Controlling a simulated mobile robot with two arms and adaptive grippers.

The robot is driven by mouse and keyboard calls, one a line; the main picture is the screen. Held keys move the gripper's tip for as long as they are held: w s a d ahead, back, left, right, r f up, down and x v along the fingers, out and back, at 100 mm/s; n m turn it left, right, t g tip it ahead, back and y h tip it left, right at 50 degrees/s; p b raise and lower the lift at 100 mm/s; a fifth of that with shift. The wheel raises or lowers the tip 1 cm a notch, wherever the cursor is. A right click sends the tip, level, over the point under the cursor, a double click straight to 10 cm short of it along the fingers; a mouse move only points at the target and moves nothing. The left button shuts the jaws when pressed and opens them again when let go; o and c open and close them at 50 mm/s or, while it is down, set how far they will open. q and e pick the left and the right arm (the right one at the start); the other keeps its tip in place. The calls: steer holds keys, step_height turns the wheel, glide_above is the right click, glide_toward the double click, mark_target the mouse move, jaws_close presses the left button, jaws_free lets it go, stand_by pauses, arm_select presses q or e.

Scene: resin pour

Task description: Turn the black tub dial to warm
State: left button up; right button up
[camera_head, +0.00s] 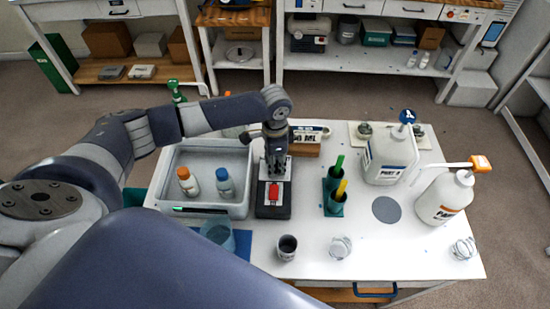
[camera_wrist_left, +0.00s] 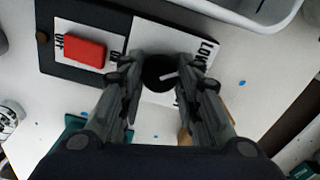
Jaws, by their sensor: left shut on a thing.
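The black tub dial (camera_wrist_left: 158,72) is a round knob with a white pointer line, on a white label plate (camera_wrist_left: 190,45) with partly readable lettering that seems to say "LOW". The pointer line points to the right and slightly up in the wrist view. My left gripper (camera_wrist_left: 160,80) is shut around the dial from above; in the head view, the gripper (camera_head: 275,168) hides the dial. Dial and plate belong to a black control box (camera_head: 272,210) with a red switch (camera_head: 273,192), also seen in the wrist view (camera_wrist_left: 84,52). My right gripper is not in view.
The grey tub (camera_head: 240,155) stands left of the box, holding an orange-capped bottle (camera_head: 187,182) and a blue-capped bottle (camera_head: 225,183). To the right are green and yellow-handled tools in a dark holder (camera_head: 333,205), and white jugs (camera_head: 390,158) (camera_head: 445,198). Cups (camera_head: 287,247) stand in front.

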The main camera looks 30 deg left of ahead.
arm_select(q)
steer(key=m+p, duration=0.2)
steer(key=m, duration=0.1)
steer(key=shift+r, duration=0.15)
steer(key=shift+m+p, duration=0.6)
steer(key=shift+m, duration=1.4)
steer(key=o, duration=1.1)
step_height(320, 180, up, 12)
steer(key=shift+f, duration=0.1)
steer(key=shift+f, duration=0.1)
